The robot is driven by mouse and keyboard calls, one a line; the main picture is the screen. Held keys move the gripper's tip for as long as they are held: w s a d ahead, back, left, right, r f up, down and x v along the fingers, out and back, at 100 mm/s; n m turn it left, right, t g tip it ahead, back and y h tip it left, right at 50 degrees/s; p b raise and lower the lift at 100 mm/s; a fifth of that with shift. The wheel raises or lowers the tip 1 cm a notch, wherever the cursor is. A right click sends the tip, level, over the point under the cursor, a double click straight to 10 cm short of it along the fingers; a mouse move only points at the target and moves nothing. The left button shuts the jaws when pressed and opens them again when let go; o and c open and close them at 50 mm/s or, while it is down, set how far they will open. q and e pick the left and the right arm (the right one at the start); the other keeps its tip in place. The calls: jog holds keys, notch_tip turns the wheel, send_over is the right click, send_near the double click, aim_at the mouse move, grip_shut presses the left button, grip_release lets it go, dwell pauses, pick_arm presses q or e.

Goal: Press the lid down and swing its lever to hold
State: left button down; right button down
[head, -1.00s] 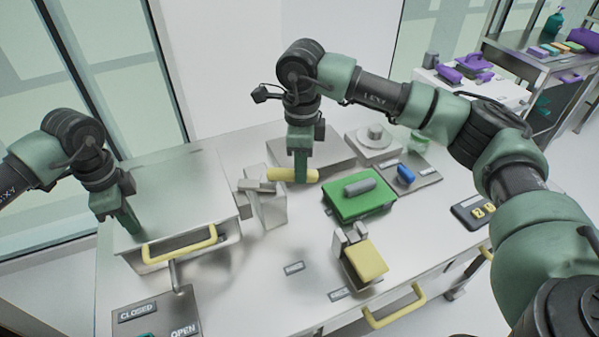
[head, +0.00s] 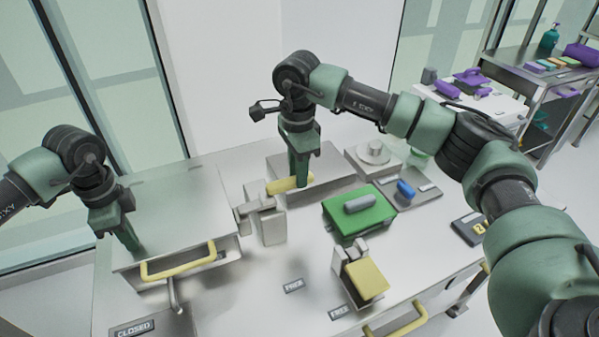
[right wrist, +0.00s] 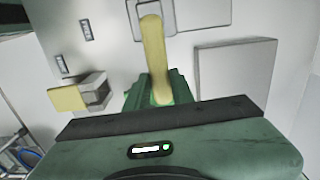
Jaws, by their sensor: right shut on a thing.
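The grey lid (head: 175,200) lies flat on the bin at the left, with a yellow handle (head: 178,264) on the bin's front. My left gripper (head: 133,248) points down with its tips at the lid's left part; I cannot tell whether its fingers are open. A yellow lever (head: 275,187) sticks out from a grey metal clamp post (head: 271,225) just right of the bin. My right gripper (head: 300,183) is shut on the lever, which also runs into the fingers in the right wrist view (right wrist: 153,50). The fingers partly hide the lever's right end.
A green box (head: 350,218) with a grey handle and a second clamp with a yellow pad (head: 366,280) stand right of the post. A CLOSED sign (head: 133,329) lies at the front left. A knob unit (head: 373,152) stands at the back. Small labels lie on the table's front middle.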

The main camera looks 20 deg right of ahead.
pick_arm(q)
jog(key=shift+s+d+f, duration=0.1)
jog(key=shift+d+f, duration=0.1)
jog(key=shift+f, duration=0.1)
pick_arm(e)
jog(key=shift+s+a, duration=0.1)
jog(key=shift+a, duration=0.2)
jog(key=c, duration=1.4)
grip_release()
jog(key=shift+c, duration=0.2)
pick_arm(q)
jog(key=shift+s+a, duration=0.1)
jog(key=shift+a, duration=0.05)
pick_arm(e)
jog(key=shift+o, duration=1.2)
jog(key=shift+d, duration=0.1)
notch_tip(320, 180, up, 12)
jog(key=shift+s, duration=0.15)
jog(key=shift+r, duration=0.15)
